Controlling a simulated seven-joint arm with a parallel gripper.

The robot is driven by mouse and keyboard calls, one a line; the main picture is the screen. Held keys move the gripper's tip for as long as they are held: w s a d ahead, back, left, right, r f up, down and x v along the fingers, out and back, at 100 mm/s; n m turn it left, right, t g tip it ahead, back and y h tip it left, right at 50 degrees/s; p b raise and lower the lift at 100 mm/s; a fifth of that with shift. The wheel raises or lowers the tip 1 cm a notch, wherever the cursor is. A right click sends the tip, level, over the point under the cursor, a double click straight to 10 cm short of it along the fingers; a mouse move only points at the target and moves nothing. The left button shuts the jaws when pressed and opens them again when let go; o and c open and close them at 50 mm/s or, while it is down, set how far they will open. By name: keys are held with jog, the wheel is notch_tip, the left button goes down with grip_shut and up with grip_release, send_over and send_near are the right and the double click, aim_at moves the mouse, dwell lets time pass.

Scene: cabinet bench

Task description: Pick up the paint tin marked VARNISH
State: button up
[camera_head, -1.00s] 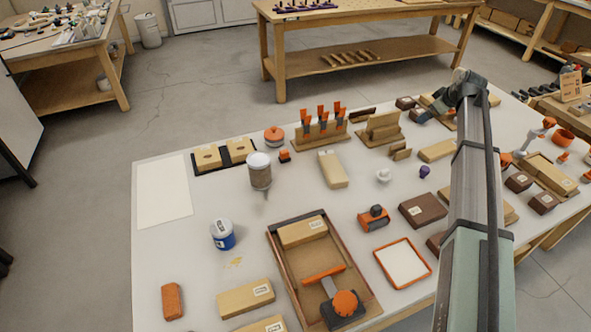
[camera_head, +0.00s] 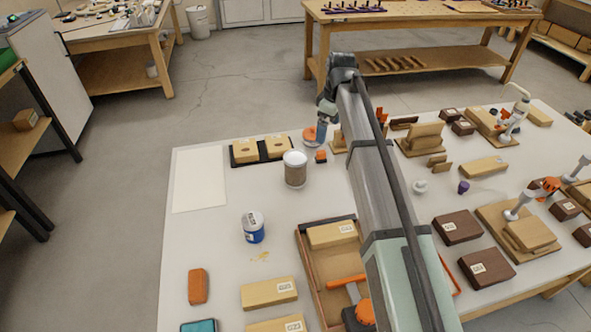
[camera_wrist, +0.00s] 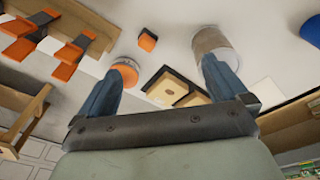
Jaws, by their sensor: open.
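Two tins stand upright on the white table. One has a white lid and a grey-brown body (camera_head: 295,174); the other is blue with a whitish top (camera_head: 253,230). I cannot read a VARNISH mark on either. My gripper (camera_head: 321,133) is open and empty above the table's back part, behind the grey-brown tin, by a round orange-topped thing. In the wrist view my gripper (camera_wrist: 164,66) has its fingers apart. The grey-brown tin (camera_wrist: 211,40) is beyond the right fingertip, and a blue piece, probably the other tin, is cut off at the top right (camera_wrist: 312,30).
The orange-topped thing (camera_wrist: 125,68) is by the left finger, with a small orange block (camera_wrist: 147,40) nearby. A black tray with wooden blocks (camera_head: 233,163) lies left of the grey-brown tin. Wooden trays and blocks crowd the right. White table between the two tins is clear.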

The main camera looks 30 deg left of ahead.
jog(key=n+h, duration=0.1)
send_near(295, 168)
jog(key=shift+g, duration=0.3)
jog(key=w, duration=0.1)
jog(key=w+a, duration=0.2)
jog(key=shift+w+r, duration=0.2)
jog(key=shift+w, duration=0.2)
jog(key=shift+s+f, duration=0.1)
jog(key=shift+f, duration=0.2)
notch_tip(295, 168, down, 13)
jog(key=shift+f, duration=0.1)
jog(key=shift+c, duration=0.5)
jog(key=c, duration=1.2)
